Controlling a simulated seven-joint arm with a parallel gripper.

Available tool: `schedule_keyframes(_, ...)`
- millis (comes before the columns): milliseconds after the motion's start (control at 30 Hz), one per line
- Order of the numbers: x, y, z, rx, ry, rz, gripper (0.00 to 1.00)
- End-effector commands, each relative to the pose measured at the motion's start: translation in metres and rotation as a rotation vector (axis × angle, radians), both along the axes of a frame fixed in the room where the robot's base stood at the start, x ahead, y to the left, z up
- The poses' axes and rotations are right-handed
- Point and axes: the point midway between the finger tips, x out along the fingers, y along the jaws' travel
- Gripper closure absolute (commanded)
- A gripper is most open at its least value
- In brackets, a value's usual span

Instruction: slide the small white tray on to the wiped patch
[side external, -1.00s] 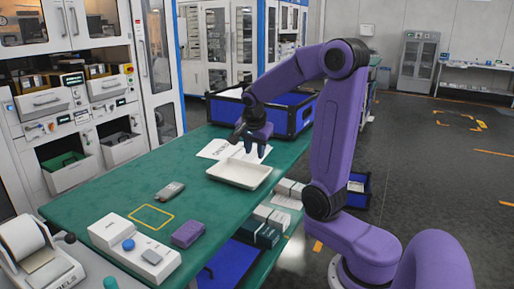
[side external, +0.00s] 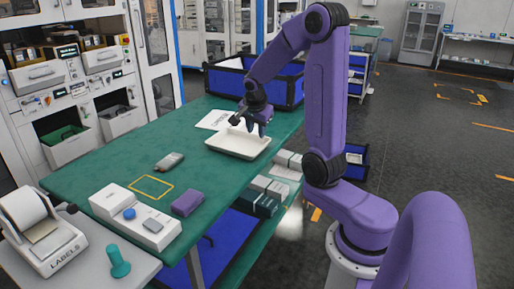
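The small white tray (side external: 238,147) lies flat on the green table, towards its right edge. A yellow-outlined square (side external: 151,187) is marked on the bare table, nearer the camera and to the left of the tray. No other mark that could be a wiped patch shows. My gripper (side external: 256,127) points down over the far edge of the tray. Its fingers look parted with nothing between them. Whether they touch the tray rim cannot be told.
A paper sheet (side external: 213,119) lies behind the tray. A grey handheld device (side external: 170,162), a purple box (side external: 187,203) and a white unit with a blue button (side external: 135,218) stand around the square. A blue crate (side external: 228,80) is at the far end. Table between tray and square is clear.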

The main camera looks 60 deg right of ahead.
Motion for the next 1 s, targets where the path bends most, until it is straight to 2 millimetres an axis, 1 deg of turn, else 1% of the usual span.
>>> schedule_keyframes(33, 0.0, -0.003, -0.009, 0.002, 0.006, 0.0, 0.66)
schedule_keyframes(200, 0.005, -0.013, -0.033, 0.004, 0.005, 0.0, 0.66)
schedule_keyframes(400, 0.01, -0.024, -0.059, 0.004, 0.004, 0.001, 0.66)
schedule_keyframes(633, 0.015, -0.035, -0.084, 0.004, 0.003, 0.0, 0.66)
schedule_keyframes(833, 0.019, -0.042, -0.097, -0.001, 0.002, 0.0, 0.66)
schedule_keyframes(1000, 0.02, -0.045, -0.105, 0.0, 0.001, 0.0, 0.66)
